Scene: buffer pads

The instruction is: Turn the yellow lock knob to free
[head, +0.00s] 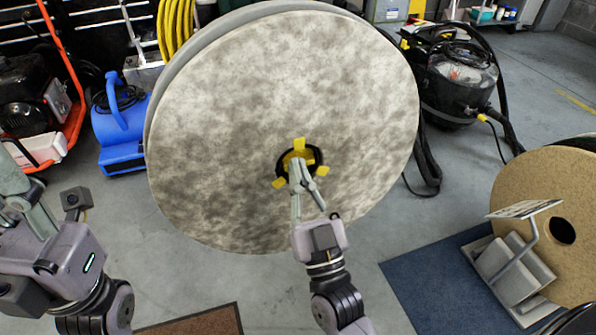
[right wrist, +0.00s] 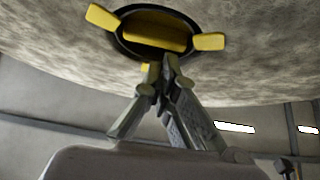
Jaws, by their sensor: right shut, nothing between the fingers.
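The yellow lock knob (head: 299,146) sits at the hub of a large round pad with a mottled grey-white face (head: 220,110). Yellow tabs stick out around the knob's black ring. My right gripper (head: 298,168) is at the knob's lower side and hides part of it. In the right wrist view the knob (right wrist: 155,36) shows its yellow bar in the black ring, and my right gripper (right wrist: 160,62) has its fingertips together just below the bar. I cannot tell whether they touch it. My left gripper (head: 18,185) is at the left edge, away from the pad, partly cut off.
A tan round pad (head: 530,190) stands at the right, beside a grey stand with a sign (head: 525,209) and a blue mat (head: 410,275). A blue blower (head: 120,135) and a black vacuum (head: 455,85) stand behind. A brown mat (head: 200,322) lies in front on open floor.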

